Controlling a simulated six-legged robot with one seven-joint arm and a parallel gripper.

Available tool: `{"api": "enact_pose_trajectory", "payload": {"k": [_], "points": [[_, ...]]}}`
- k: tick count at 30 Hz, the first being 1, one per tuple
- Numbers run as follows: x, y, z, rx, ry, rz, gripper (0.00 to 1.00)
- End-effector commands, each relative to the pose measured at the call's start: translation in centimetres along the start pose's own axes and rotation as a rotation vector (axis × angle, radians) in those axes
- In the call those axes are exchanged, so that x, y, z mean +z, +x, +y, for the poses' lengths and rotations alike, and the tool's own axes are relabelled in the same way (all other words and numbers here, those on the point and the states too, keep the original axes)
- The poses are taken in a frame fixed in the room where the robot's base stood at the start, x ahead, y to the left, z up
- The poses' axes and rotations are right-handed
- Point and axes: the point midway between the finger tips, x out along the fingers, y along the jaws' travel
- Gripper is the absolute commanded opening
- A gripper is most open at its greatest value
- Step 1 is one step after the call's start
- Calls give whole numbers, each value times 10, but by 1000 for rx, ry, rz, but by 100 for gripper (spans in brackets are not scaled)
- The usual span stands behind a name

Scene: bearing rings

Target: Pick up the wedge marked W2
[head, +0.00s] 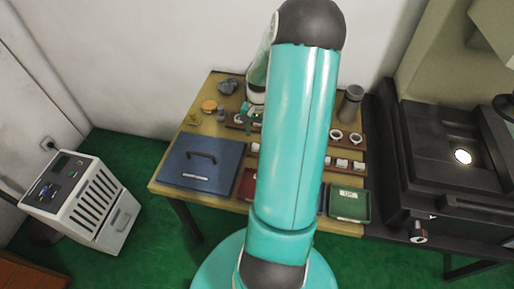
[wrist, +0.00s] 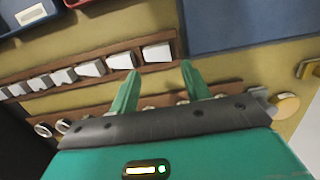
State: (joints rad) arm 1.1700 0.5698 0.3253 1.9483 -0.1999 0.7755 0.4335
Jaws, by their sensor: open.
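White wedges stand in a row on a wooden rack (wrist: 107,52) in the wrist view. The rightmost wedge (wrist: 157,52) appears just beyond the gap between my fingertips, with another wedge (wrist: 122,60) to its left and several more further left. No marking is readable, so I cannot tell which is W2. My gripper (wrist: 160,68) is open, its two green fingers apart with nothing between them. In the head view, some wedges (head: 342,164) show right of my arm. My arm hides others and most of the gripper there.
A blue panel with a handle (head: 200,165) covers the table's left part. A green tray (head: 349,203) and a red tray (head: 246,185) lie along the front edge. White rings (head: 355,138) and a grey bottle (head: 350,103) are at the right. A black machine (head: 450,150) adjoins the table.

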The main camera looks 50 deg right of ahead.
Motion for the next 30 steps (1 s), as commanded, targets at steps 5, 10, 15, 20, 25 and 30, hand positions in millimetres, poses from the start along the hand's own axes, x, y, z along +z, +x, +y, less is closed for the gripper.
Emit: {"api": "enact_pose_trajectory", "payload": {"k": [5, 10, 15, 20, 25, 30], "points": [[2, 15, 1, 0, -1, -2, 47], [4, 42, 4, 0, -1, -4, 47], [3, 55, 3, 0, -2, 0, 47], [3, 55, 3, 0, -1, 1, 47], [3, 55, 3, 0, -1, 1, 22], [3, 54, 3, 0, -1, 1, 10]]}}
